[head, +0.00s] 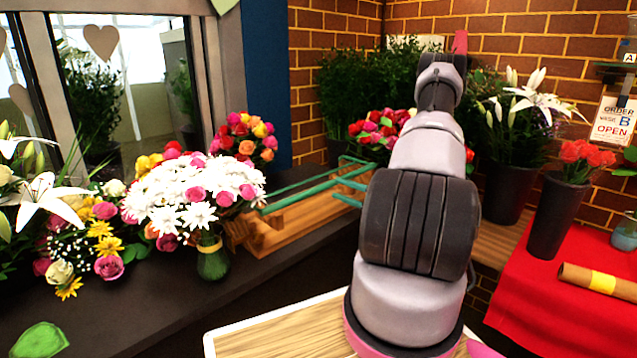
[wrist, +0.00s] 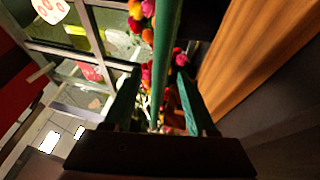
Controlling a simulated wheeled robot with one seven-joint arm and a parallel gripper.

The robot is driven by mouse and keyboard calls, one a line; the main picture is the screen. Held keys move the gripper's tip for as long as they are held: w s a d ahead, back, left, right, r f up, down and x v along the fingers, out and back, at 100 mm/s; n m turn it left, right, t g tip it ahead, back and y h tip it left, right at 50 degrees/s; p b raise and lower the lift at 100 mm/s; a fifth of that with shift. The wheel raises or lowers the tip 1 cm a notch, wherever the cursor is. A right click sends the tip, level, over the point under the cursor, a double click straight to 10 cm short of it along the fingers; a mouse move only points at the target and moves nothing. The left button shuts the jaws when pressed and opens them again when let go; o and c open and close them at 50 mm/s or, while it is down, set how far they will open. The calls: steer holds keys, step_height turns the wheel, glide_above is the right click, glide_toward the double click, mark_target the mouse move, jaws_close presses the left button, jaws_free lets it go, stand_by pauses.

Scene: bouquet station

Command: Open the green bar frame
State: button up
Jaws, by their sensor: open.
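The green bar frame (head: 312,192) lies over a wooden crate on the dark counter, in the middle of the head view. It looks low and nearly flat, with long bars and short crosspieces at its right end. In the wrist view a green bar (wrist: 167,45) runs from the top edge down between the two fingers of my gripper (wrist: 160,75). The fingers are apart, one on each side of the bar in the picture. I cannot tell whether either touches it.
The wooden crate (head: 285,232) stands beside a vase of white daisies (head: 212,262). More bouquets crowd the counter's left side. Dark buckets of lilies (head: 508,188) and red roses (head: 556,215) stand at right. A red cloth (head: 540,300) holds a paper roll (head: 588,277).

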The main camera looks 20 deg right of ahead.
mark_target(310, 180)
steer(key=x, duration=0.7)
steer(key=shift+w+a, duration=0.25)
steer(key=shift+w, duration=0.05)
steer(key=shift+r, duration=0.1)
jaws_close()
stand_by(1.0)
